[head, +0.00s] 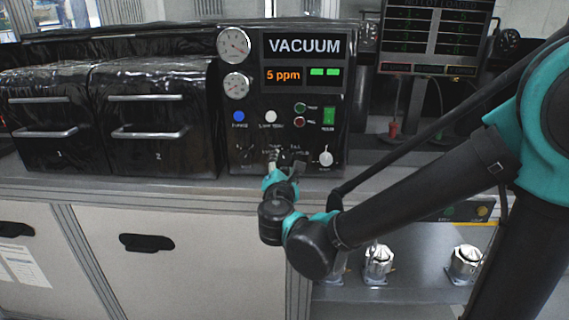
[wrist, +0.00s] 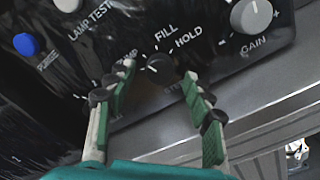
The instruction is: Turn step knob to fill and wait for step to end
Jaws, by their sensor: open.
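The step knob (wrist: 158,65) is a small dark round knob with a pale mark, on the black control panel in the wrist view. The labels FILL and HOLD sit above and right of it; a partly hidden label is at its left. I cannot tell surely which label the mark points to. My gripper (wrist: 158,74) is open, one finger on each side of the knob, with gaps showing. In the head view my gripper (head: 279,163) is at the panel's lower middle and largely hides the knob. The display (head: 304,60) reads VACUUM and 5 ppm, with two green bars.
A grey GAIN knob (wrist: 251,16) is right of the step knob. A white LAMP TEST button (wrist: 68,4) and a blue button (wrist: 26,44) are at left. A metal ledge (wrist: 250,105) runs below the panel. Two handled black doors (head: 150,115) stand left.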

